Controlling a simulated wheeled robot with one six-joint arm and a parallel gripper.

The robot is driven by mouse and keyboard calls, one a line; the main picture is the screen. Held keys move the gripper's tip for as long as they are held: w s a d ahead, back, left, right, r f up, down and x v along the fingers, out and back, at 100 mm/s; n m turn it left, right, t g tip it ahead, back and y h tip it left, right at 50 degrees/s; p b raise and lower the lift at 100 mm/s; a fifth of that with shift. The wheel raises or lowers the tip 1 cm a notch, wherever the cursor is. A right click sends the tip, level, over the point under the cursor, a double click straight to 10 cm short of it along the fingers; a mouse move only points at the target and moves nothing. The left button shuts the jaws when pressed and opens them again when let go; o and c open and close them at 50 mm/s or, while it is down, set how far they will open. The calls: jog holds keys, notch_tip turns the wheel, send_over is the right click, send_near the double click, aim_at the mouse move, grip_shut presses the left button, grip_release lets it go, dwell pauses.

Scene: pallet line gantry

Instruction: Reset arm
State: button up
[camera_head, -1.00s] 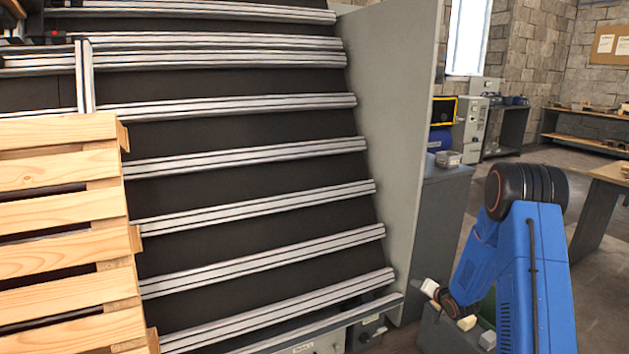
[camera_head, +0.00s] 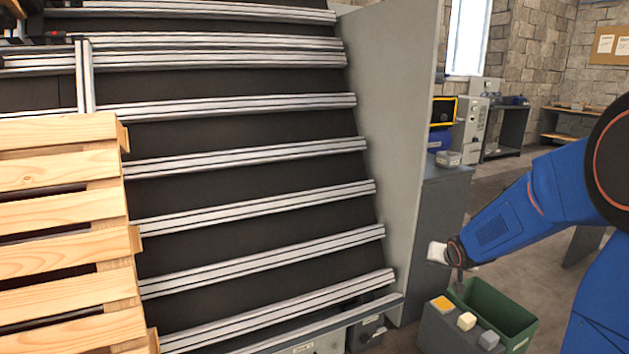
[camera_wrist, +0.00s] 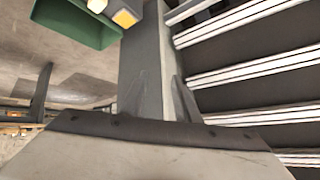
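My blue arm reaches in from the right of the head view, bent at a large dark joint. My gripper (camera_head: 450,265) is at its left end, beside the grey side panel (camera_head: 395,130) and above a grey stand. Its white part and a dark downward piece show, but the fingers are too small to read.
A wooden pallet (camera_head: 65,215) leans at left before the railed dark rack (camera_head: 250,170).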

jog(key=s+a+r+n+g, duration=0.15)
jog(key=s+r, duration=0.25)
jog(key=s, duration=0.6)
jog(key=s+a+r+g, duration=0.1)
jog(key=s+a+r, duration=0.25)
jog(key=s, duration=0.55)
jog(key=s+a+n+g, duration=0.1)
jog(key=s+a, duration=0.1)
jog(key=s, duration=0.9)
jog(key=s+a+r+n+g+y, duration=0.1)
jog(key=s+a, duration=0.1)
jog(key=s, duration=0.9)
jog(key=shift+a+r, duration=0.15)
jog(key=shift+a, duration=0.25)
